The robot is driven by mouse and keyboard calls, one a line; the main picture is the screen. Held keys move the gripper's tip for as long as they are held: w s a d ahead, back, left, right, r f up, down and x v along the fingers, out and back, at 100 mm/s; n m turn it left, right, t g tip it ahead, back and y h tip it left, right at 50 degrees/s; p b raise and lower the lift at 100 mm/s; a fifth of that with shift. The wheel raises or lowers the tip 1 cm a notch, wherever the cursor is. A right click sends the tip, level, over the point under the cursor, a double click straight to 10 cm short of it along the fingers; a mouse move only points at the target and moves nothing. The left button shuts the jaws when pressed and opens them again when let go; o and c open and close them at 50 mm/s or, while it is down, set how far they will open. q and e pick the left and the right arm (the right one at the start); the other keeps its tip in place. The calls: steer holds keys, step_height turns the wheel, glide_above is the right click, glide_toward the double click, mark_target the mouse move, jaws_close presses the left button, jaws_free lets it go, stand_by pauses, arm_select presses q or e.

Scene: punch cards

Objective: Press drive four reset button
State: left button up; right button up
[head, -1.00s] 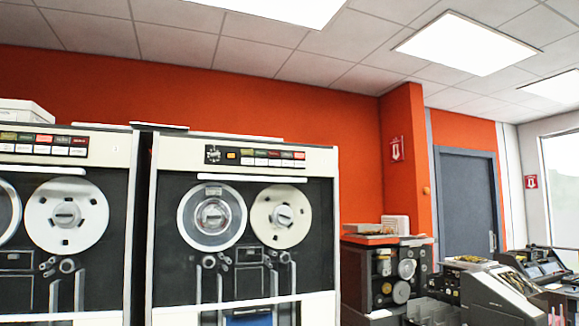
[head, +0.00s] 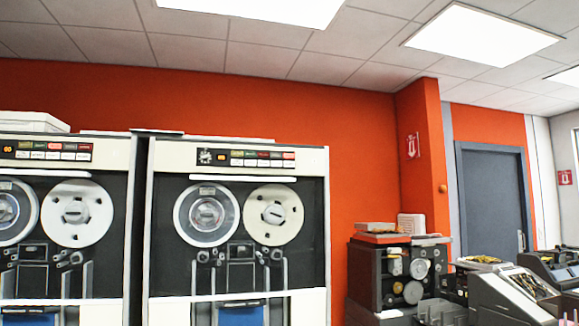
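Two tall tape drives stand against the orange wall. The right tape drive (head: 312,240) has two reels behind dark glass, and the left tape drive (head: 118,170) is cut off by the picture's left edge. Each has a button panel along its top. The right drive's button panel (head: 247,158) holds two rows of small coloured and white buttons, with an orange indicator at its left. The left drive's button panel (head: 46,151) looks similar. The labels are too small to read, so I cannot tell which drive is number four. Neither of my grippers is in view.
A dark machine with small reels (head: 375,280) stands right of the drives. Grey desk-type machines (head: 500,292) fill the lower right. A grey door (head: 490,200) is in the back wall. The floor is not visible.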

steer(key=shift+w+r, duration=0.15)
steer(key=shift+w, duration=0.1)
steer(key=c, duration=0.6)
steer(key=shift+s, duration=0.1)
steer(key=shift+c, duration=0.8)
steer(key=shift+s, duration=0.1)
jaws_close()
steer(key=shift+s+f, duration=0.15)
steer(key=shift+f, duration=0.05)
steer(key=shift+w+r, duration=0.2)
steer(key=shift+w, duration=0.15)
